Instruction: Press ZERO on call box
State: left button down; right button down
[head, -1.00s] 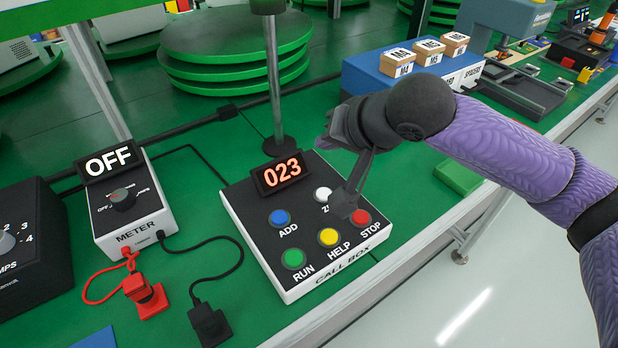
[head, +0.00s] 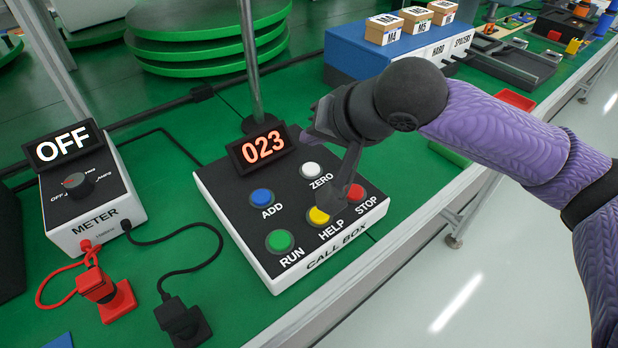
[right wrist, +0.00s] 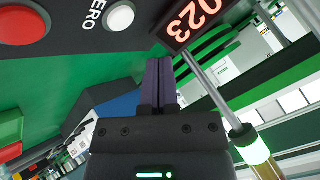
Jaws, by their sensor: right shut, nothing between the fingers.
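The call box (head: 217,198) is a white box with a dark top on the green bench. Its round white ZERO button (head: 311,169) sits below and right of the display (head: 263,145), which reads 023. My right gripper (head: 308,135) is above the box's back right part, near the display's right edge, with its purple fingers shut and empty. In the right wrist view the shut fingers (right wrist: 158,64) show clear of the white button (right wrist: 119,16). A dark part of my wrist partly covers the red STOP and yellow HELP buttons. My left gripper is out of view.
The blue ADD button (head: 262,197) and green RUN button (head: 280,241) lie on the box's left side. A post (head: 250,60) rises behind the display. The meter (head: 92,200), reading OFF, stands left with cables. A blue unit (head: 350,65) carries small boxes behind.

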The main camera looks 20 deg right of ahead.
aim_at(314, 171)
notch_tip(314, 171, down, 3)
jog(key=shift+f, duration=0.1)
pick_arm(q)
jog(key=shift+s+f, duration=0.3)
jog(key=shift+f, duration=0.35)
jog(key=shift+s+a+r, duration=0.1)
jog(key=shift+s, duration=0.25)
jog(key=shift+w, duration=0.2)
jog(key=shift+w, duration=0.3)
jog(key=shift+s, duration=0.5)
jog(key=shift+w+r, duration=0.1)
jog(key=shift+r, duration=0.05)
pick_arm(e)
jog(key=shift+f, duration=0.1)
jog(key=shift+f, duration=0.15)
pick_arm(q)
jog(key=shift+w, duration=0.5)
pick_arm(e)
jog(key=shift+f, duration=0.1)
